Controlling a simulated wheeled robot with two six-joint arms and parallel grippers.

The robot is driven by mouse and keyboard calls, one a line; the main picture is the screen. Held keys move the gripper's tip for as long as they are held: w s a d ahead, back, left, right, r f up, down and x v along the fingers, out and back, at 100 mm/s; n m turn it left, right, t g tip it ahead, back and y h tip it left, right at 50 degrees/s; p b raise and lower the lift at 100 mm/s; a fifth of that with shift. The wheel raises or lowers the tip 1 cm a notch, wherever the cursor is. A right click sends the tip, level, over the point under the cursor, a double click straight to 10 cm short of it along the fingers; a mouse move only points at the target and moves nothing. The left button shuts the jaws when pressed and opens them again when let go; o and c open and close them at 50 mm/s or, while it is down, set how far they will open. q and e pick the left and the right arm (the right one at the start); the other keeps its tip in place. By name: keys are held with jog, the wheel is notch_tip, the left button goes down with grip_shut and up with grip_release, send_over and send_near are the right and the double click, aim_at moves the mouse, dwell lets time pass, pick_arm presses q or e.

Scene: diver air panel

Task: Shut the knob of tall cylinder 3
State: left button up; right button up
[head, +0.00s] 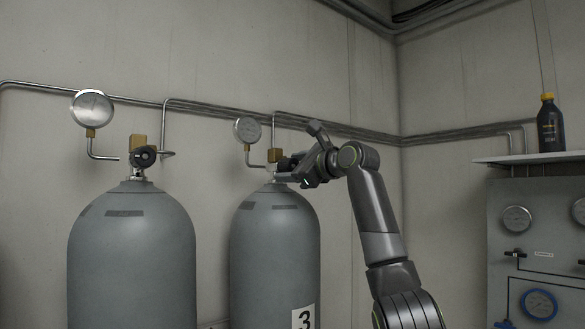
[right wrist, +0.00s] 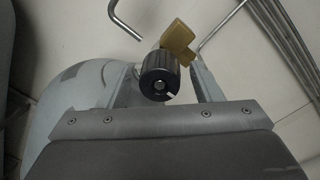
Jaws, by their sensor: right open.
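Tall cylinder 3 (head: 274,250) is a grey tank with a "3" label near its lower right, standing in the middle of the head view. Its black ribbed knob (right wrist: 160,76) with a small white mark shows in the right wrist view, beside a brass valve block (right wrist: 178,40). In the head view the brass block (head: 275,155) shows at the tank top, and the knob is partly hidden by my gripper. My right gripper (head: 284,177) is open at the knob. In the right wrist view its fingers (right wrist: 166,88) stand on either side of the knob; I cannot tell whether they touch it.
Another grey cylinder (head: 131,260) with its own knob (head: 145,156) stands to the left. Gauges (head: 247,130) and thin pipes run along the wall. A panel (head: 540,240) with gauges is at right, below a shelf (head: 530,158) holding a dark bottle (head: 550,125).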

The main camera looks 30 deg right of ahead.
jog(key=shift+s+b, duration=0.45)
jog(key=shift+s, duration=0.1)
jog(key=s+d+b, duration=0.2)
jog(key=s+b, duration=0.5)
jog(key=s, duration=0.9)
jog(key=shift+d, duration=0.2)
